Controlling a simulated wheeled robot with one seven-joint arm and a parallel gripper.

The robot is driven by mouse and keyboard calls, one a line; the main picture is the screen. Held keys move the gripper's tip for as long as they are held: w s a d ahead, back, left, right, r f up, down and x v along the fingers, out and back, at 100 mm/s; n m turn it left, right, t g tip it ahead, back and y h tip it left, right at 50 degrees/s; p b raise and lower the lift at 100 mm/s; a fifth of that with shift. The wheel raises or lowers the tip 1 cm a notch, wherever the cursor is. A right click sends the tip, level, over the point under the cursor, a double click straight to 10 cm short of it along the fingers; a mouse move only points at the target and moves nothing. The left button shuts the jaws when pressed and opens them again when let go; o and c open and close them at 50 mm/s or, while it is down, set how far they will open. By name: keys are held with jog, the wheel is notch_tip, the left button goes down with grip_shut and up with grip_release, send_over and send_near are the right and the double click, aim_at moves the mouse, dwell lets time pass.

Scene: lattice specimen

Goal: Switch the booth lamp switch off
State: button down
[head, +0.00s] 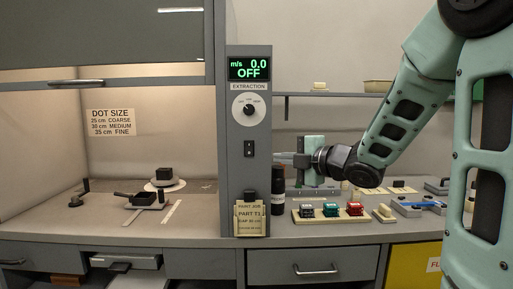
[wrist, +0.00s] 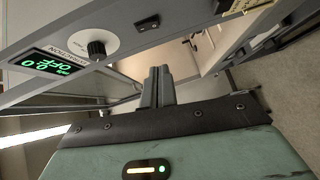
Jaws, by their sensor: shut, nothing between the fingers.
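The lamp switch is probably the small black rocker (head: 249,149) on the grey column, below the extraction dial (head: 250,106). It also shows in the wrist view as a black rocker (wrist: 147,23) beside the black dial knob (wrist: 96,49). Which way it is tipped is too small to tell. The booth interior (head: 140,110) is brightly lit with warm light. My gripper (head: 284,158) is shut and empty, just right of the column near switch height. In the wrist view its closed fingers (wrist: 159,72) point toward the column panel and are apart from the switch.
The display (head: 250,68) reads 0.0 and OFF. A card holder (head: 250,220) hangs low on the column, with a dark bottle (head: 278,192) beside it. A tray of coloured blocks (head: 330,216) is on the right bench. Pans and blocks stand in the booth.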

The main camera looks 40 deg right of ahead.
jog(key=shift+s+r, duration=0.15)
jog(key=shift+s, duration=0.25)
jog(key=shift+w, duration=0.15)
jog(key=p, duration=0.2)
send_near(246, 153)
jog(key=w+a, duration=0.2)
jog(key=a, duration=0.1)
jog(key=shift+w+d+p, duration=0.15)
jog(key=shift+w+d, duration=0.15)
jog(key=shift+w, duration=0.3)
jog(key=shift+w+d+p, duration=0.15)
jog(key=shift+w+d, duration=0.2)
jog(key=shift+w, duration=0.25)
jog(key=shift+w+d+f, duration=0.25)
jog(key=shift+w+d, duration=0.1)
jog(key=shift+w, duration=0.25)
jog(key=shift+f, duration=0.1)
